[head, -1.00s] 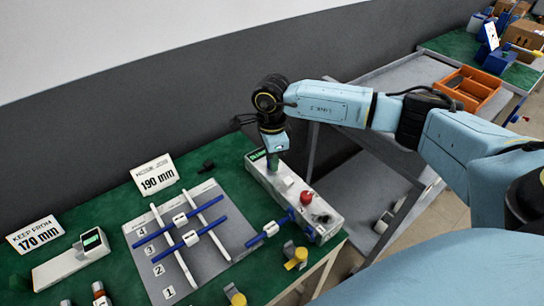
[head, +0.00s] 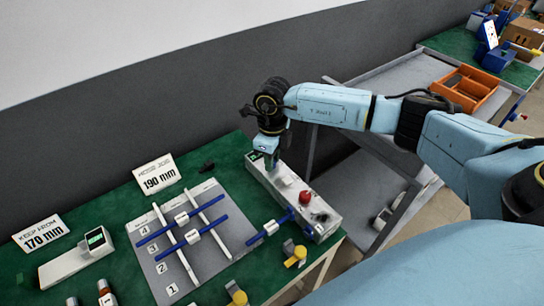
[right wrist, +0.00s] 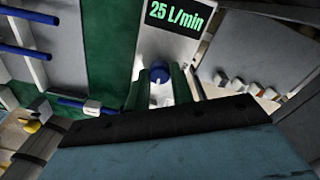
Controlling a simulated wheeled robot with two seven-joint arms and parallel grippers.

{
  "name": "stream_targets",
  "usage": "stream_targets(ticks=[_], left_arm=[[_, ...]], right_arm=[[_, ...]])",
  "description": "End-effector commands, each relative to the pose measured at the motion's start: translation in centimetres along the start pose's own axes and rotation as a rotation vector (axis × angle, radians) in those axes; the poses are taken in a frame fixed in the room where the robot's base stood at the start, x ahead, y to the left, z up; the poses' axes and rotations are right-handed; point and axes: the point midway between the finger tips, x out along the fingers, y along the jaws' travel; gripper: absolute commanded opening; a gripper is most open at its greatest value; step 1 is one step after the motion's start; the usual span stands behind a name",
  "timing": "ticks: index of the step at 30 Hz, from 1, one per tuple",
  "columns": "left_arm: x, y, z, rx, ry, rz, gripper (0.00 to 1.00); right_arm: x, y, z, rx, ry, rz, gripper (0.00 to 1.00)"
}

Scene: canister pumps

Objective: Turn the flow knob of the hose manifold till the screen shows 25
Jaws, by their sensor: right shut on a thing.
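The hose manifold (head: 285,188) is a long pale box at the right end of the green table, with a red button (head: 305,197) on top. Its screen (right wrist: 176,18) reads 25 L/min in green in the right wrist view. The flow knob (right wrist: 160,76) shows blue between the fingers, close to the screen. My right gripper (right wrist: 160,88) points down over the manifold's far end and is shut on the knob; it also shows in the head view (head: 271,163). In the head view the gripper hides the knob. My left gripper is not in view.
A grey board (head: 158,268) with white rails and blue rods lies left of the manifold. Signs reading 190 mm (head: 157,174) and 170 mm (head: 42,232) stand behind. Yellow-topped parts (head: 296,256) are near the front edge. A grey cart with an orange tray (head: 465,88) stands right.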

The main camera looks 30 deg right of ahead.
Motion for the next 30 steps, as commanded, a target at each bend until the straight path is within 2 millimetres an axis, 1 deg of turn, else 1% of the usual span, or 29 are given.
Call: stream_targets(ticks=[6,16,17,21,22,30], left_arm=[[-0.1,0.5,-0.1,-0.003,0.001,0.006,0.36],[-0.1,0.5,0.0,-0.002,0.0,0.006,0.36],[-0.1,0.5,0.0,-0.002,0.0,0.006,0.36],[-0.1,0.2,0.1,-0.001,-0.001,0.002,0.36],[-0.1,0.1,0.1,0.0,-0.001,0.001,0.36],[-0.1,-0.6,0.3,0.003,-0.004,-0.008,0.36]], right_arm=[[0.0,0.0,0.0,0.027,0.001,0.0,0.0],[0.0,0.0,0.0,0.027,0.001,0.0,0.0],[0.0,0.0,0.0,0.027,0.001,0.0,0.24],[0.0,0.0,0.0,0.026,0.0,0.0,0.43],[0.0,0.0,0.0,0.026,0.0,0.0,0.45],[-0.1,0.0,0.0,0.026,-0.001,0.0,0.45]])
